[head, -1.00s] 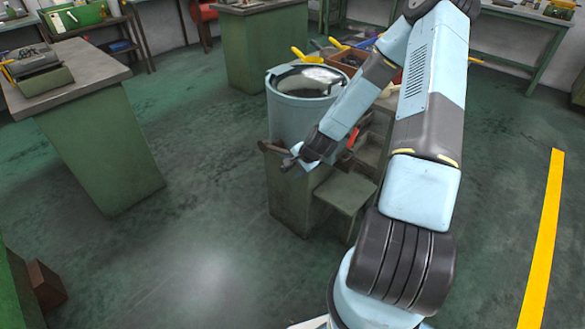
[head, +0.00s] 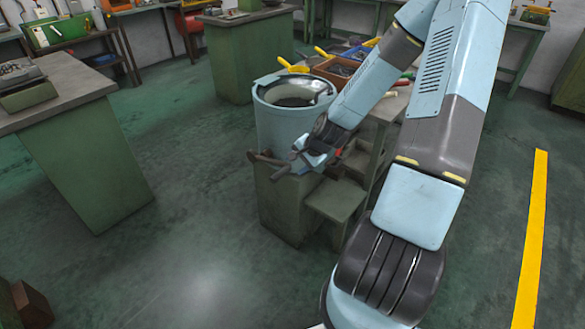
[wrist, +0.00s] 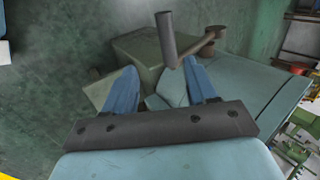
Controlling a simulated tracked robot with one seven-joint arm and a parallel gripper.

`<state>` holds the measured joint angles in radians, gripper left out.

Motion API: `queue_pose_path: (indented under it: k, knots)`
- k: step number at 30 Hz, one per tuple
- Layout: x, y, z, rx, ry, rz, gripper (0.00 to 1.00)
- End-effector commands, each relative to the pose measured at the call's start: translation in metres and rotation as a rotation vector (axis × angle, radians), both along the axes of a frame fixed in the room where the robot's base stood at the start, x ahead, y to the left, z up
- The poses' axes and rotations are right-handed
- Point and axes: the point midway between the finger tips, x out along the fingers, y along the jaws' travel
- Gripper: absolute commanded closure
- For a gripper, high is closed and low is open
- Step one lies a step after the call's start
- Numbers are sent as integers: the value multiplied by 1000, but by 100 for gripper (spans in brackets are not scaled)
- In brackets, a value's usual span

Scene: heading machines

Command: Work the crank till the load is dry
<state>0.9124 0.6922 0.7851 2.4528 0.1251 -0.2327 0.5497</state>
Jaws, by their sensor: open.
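A light blue drum (head: 285,125) with an open top and a shiny rim stands on a green base (head: 283,205) in the head view. Something dark shows inside it; whether it is wet or dry I cannot tell. A crank (head: 264,158) is on the base's near left side. The wrist view shows its dark grey handle (wrist: 166,38) and brown arm (wrist: 200,49). My gripper (head: 300,160) is beside the crank. In the wrist view my gripper (wrist: 160,64) is open, its blue fingers apart, with the handle just beyond the fingertips, nearer the right one.
A small green step (head: 336,200) sits right of the base. Bins of parts (head: 335,70) stand on a bench behind the drum. A green workbench (head: 75,150) is at left. The floor between it and the drum is clear. A yellow line (head: 532,230) runs at right.

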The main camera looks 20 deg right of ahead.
Motion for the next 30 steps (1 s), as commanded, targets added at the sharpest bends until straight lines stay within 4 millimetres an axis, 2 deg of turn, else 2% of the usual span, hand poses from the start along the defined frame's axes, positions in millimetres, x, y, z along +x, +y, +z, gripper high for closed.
queue_pose_path:
  k: [6, 23, 30]
  knots:
    - [-8, -5, 13, 0, 1, -1, 43]
    - [-11, -5, 19, -27, 5, 25, 43]
    - [-22, -4, 46, -169, 31, 163, 43]
